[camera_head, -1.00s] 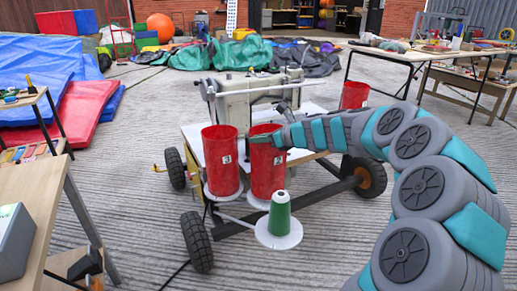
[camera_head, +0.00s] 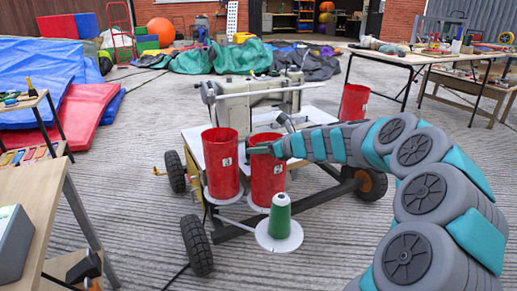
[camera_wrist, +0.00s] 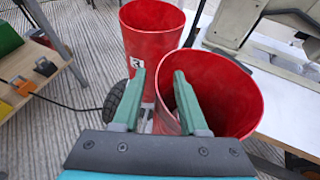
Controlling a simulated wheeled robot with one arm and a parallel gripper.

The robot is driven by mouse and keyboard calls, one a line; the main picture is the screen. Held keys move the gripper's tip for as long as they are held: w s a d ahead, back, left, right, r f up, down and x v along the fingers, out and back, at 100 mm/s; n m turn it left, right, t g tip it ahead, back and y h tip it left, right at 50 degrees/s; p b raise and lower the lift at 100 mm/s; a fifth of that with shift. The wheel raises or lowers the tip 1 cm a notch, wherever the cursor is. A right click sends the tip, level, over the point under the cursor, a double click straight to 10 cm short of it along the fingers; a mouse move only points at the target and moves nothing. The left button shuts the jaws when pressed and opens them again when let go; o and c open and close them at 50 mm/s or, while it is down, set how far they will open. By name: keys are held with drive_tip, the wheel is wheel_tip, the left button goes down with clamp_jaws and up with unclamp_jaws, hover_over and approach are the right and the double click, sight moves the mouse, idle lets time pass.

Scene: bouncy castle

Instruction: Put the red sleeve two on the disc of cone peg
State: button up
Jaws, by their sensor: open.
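Two red open-topped sleeves stand side by side on the cart's front: a left sleeve (camera_head: 221,178) and a right sleeve (camera_head: 266,188). A third red sleeve (camera_head: 354,101) is farther back. I cannot read which is numbered two. A green cone (camera_head: 280,217) stands on a white disc (camera_head: 279,244) in front of the right sleeve. My gripper (camera_head: 254,150) is open at the right sleeve's upper part. In the wrist view my fingers (camera_wrist: 159,73) appear to straddle that sleeve's wall (camera_wrist: 163,113), with the left sleeve (camera_wrist: 152,42) beyond. Contact is not clear.
A sewing machine (camera_head: 258,104) sits on the white cart top behind the sleeves. The cart's black wheels (camera_head: 196,243) stand on the ground. A wooden table (camera_head: 28,200) is at left, workbenches are at right. The concrete in front of the cart is clear.

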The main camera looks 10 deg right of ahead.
drive_tip(key=p+v, duration=0.2)
drive_tip(key=v, duration=1)
drive_tip(key=s+a+f+n+g, duration=0.2)
drive_tip(key=s+a+n+g, duration=0.2)
drive_tip(key=s+a+n, duration=0.45)
drive_tip(key=s+a+f+n+g, duration=0.25)
drive_tip(key=s+a+n, duration=0.35)
drive_tip(key=s, duration=0.5)
drive_tip(key=s+d+f+n+g+h, duration=0.1)
drive_tip(key=s+d+f+n+h, duration=0.1)
drive_tip(key=s, duration=0.6)
drive_tip(key=s+d+f+n+g+h, duration=0.2)
drive_tip(key=s+d+f+n+h, duration=0.1)
drive_tip(key=s+n, duration=0.4)
drive_tip(key=s+d+f+n+g+h, duration=0.2)
drive_tip(key=s+d+n+h, duration=0.1)
drive_tip(key=s, duration=0.7)
drive_tip(key=shift+s+d+f+n, duration=0.15)
drive_tip(key=shift+d+f+n, duration=0.25)
drive_tip(key=shift+d+n, duration=0.5)
